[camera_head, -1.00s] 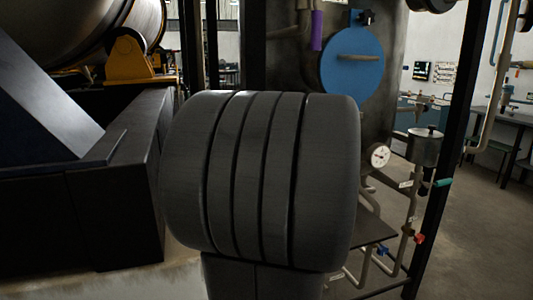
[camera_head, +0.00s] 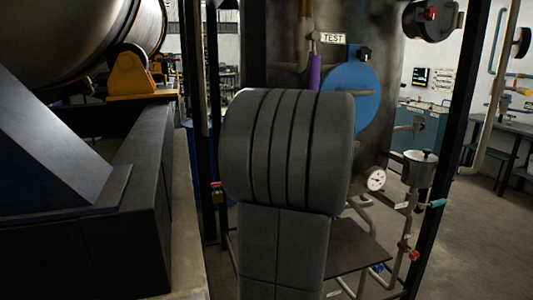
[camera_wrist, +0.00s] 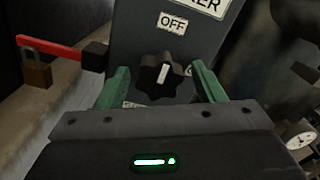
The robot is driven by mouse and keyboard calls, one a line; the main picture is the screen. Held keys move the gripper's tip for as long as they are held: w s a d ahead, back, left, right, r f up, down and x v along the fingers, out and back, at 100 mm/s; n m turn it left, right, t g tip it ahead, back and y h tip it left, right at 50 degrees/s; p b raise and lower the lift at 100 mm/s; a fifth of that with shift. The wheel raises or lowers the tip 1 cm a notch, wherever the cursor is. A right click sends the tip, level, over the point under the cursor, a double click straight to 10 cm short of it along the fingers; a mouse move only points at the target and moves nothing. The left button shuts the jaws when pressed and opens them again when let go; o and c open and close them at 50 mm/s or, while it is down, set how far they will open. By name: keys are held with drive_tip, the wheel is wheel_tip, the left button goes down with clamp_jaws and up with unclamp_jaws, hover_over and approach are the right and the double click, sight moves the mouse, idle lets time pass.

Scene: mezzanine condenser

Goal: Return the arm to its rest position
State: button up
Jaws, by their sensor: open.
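My gripper (camera_wrist: 162,86) shows at the middle of the wrist view, its two green fingers apart. A black lobed knob (camera_wrist: 165,76) with a white pointer mark is seen between the fingers, on a dark panel (camera_wrist: 131,33) with an "OFF" label (camera_wrist: 172,22). I cannot tell how far the knob is from the fingertips; nothing is seen gripped. In the head view my dark grey arm fills the middle and hides my gripper and the panel.
A padlock (camera_wrist: 36,70) hangs on a red bar (camera_wrist: 62,52) left of the panel. In the head view are a blue round cover (camera_head: 362,95), a gauge (camera_head: 375,180), a black post (camera_head: 444,150), pipes with valves, and a dark beam (camera_head: 146,190). Open floor (camera_head: 470,240) lies right.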

drive_tip(key=shift+a+r+m+p, duration=0.1)
drive_tip(key=shift+r+m+p, duration=0.1)
drive_tip(key=shift+m+p, duration=3.2)
drive_tip(key=p, duration=0.3)
drive_tip(key=shift+f+p, duration=0.15)
drive_tip(key=shift+p, duration=0.15)
drive_tip(key=shift+f, duration=0.1)
drive_tip(key=shift+s+a, duration=0.1)
